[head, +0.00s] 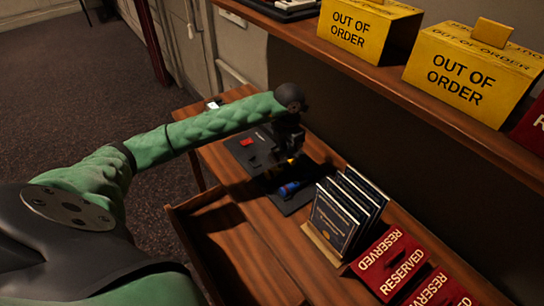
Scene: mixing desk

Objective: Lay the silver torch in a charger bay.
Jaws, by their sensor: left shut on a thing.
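A flat black charger (296,204) lies on the wooden desk, partly hidden by my left gripper. A red torch (246,142) shows at its far left part and a blue torch (288,188) at its near right part. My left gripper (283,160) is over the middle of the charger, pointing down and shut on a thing. The held thing is dark and mostly hidden by the fingers; it seems to be the silver torch, but its colour is unclear. A small yellow patch (291,160) shows beside the fingers. My right gripper is not in view.
A rack of dark booklets (344,212) stands right of the charger, with red RESERVED signs (392,263) nearer. An open drawer (235,250) juts from the desk's front. A shelf (400,88) with yellow OUT OF ORDER boxes (368,27) overhangs the back right.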

